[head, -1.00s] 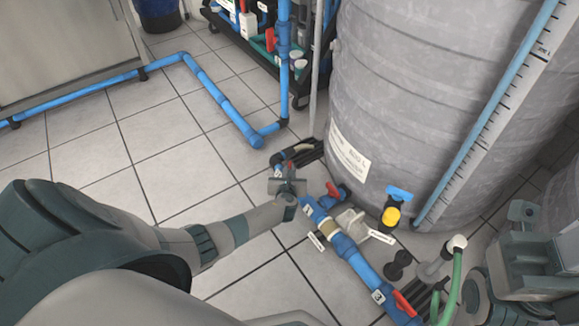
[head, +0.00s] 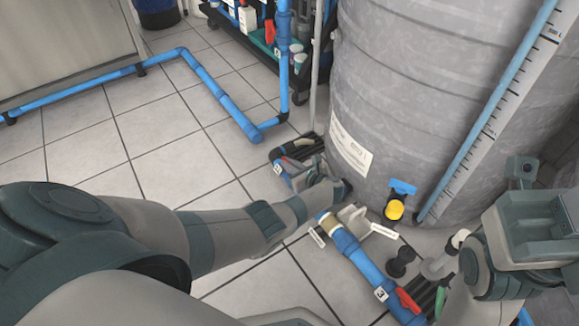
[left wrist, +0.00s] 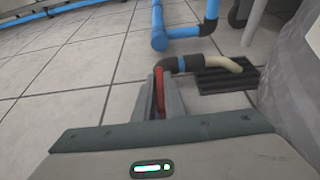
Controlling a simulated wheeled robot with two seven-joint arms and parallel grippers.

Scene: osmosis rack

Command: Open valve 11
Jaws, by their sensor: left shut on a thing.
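In the left wrist view, a red valve handle (left wrist: 159,90) stands between the two fingers of my left gripper (left wrist: 163,95), which is shut on it. In the head view, my left gripper (head: 318,174) reaches down at the foot of the grey tank and hides most of this valve. The valve number cannot be read; a small white tag (head: 277,168) sits just left of the gripper. My right arm shows at the lower right of the head view, but its finger opening cannot be made out.
The grey tank (head: 400,110) stands close behind the gripper. A blue pipe (head: 362,264) with another red handle (head: 408,300) runs to the lower right. A yellow-and-blue valve (head: 396,206) is on the tank. Floor tiles (head: 130,155) to the left are clear.

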